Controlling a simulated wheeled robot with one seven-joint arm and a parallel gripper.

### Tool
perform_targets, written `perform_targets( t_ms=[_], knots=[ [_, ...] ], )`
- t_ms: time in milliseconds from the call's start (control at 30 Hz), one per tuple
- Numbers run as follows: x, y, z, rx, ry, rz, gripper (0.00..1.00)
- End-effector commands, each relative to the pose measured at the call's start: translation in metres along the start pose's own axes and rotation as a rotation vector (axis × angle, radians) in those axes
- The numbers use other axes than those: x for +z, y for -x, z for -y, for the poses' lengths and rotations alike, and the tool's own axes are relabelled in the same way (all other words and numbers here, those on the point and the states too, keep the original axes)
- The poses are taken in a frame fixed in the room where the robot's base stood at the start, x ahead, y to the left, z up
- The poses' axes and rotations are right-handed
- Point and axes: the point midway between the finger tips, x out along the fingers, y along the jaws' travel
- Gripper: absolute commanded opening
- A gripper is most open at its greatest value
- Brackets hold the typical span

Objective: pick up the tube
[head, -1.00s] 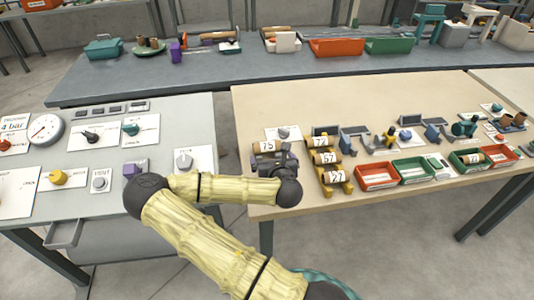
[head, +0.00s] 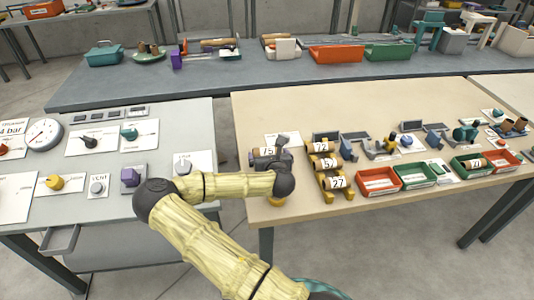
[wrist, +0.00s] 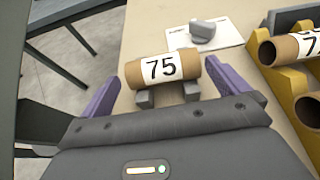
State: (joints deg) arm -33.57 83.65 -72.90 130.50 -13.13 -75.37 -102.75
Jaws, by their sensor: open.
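A brown cardboard tube labelled 75 (wrist: 162,69) lies across two small grey supports (wrist: 150,98) in the wrist view. It also shows in the head view (head: 268,150) near the left edge of the beige table. My gripper (wrist: 162,72) is open, with one purple finger to the left of the tube and the other to the right. The tube lies between and just beyond the fingers, apparently not gripped. In the head view my gripper (head: 268,163) is beside the tube and partly hides its supports.
A yellow rack (head: 328,192) with several labelled tubes stands close to the right. A grey knob on a white card (wrist: 205,33) sits behind the tube. Red and green trays (head: 415,176) are farther right. A grey control bench (head: 60,215) is at left.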

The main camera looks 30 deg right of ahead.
Motion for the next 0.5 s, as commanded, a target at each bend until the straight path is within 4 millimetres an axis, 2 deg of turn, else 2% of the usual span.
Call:
perform_targets(
  t_ms=[133, 400, 500],
  knots=[
    [-0.001, -0.011, 0.000, 0.002, 0.001, -0.002, 1.00],
    [-0.002, -0.046, 0.002, 0.001, -0.001, -0.001, 1.00],
    [-0.002, -0.051, 0.002, 0.000, -0.001, -0.001, 1.00]
  ],
)
